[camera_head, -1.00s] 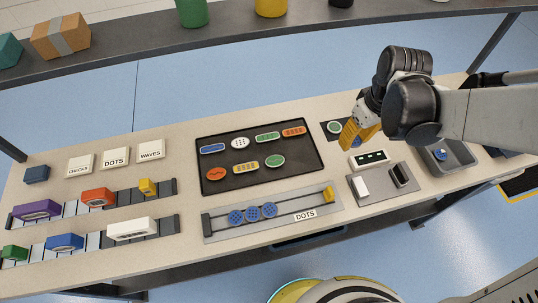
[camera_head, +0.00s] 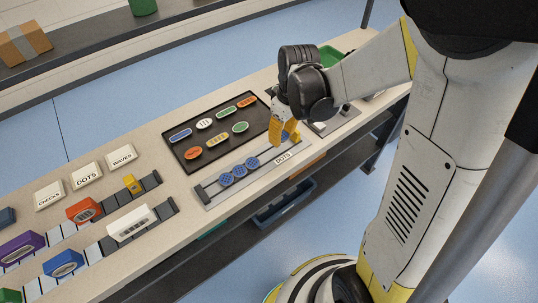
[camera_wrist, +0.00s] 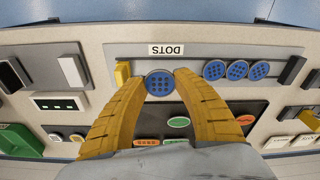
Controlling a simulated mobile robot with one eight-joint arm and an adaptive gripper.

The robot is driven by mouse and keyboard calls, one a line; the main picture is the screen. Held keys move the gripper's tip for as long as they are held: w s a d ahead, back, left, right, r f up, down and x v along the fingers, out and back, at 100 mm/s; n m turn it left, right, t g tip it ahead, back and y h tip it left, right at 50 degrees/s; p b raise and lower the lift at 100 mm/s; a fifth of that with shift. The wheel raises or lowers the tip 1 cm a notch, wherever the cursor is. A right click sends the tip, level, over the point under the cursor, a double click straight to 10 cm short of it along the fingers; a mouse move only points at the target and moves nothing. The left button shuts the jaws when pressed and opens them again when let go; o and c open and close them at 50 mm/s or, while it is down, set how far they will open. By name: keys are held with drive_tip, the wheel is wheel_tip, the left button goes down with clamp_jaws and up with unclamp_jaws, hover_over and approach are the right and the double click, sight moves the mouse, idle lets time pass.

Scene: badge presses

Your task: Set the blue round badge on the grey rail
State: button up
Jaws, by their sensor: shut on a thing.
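My gripper (camera_wrist: 160,92) is shut on a blue round badge (camera_wrist: 160,83) with dark dots, held face-up between its yellow fingertips. The wrist view shows it over the grey rail (camera_wrist: 192,56), between the yellow end piece (camera_wrist: 122,74) and three blue dotted badges (camera_wrist: 238,70) sitting on the rail. The gap between held badge and rail cannot be judged. In the head view, my gripper (camera_head: 284,136) is above the rail's right end, and the rail's three blue badges (camera_head: 239,171) sit side by side left of it. The held badge is hidden there.
A white DOTS label (camera_head: 283,157) lies at the rail's front edge. A dark tray (camera_head: 180,148) with several colored badges lies behind the rail. Other rails with colored blocks, including a white one (camera_head: 130,222), lie left. Bare rail shows between the held badge and the three badges.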

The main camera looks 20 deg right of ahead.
sight(272, 153)
drive_tip(key=a+f, duration=0.2)
drive_tip(key=shift+a+b, duration=0.35)
drive_tip(key=shift+a, duration=0.05)
drive_tip(key=shift+f+b, duration=0.95)
drive_tip(key=shift+f, duration=0.85)
drive_tip(key=shift+f, duration=0.25)
drive_tip(key=o, duration=0.6)
drive_tip(key=shift+r, duration=0.1)
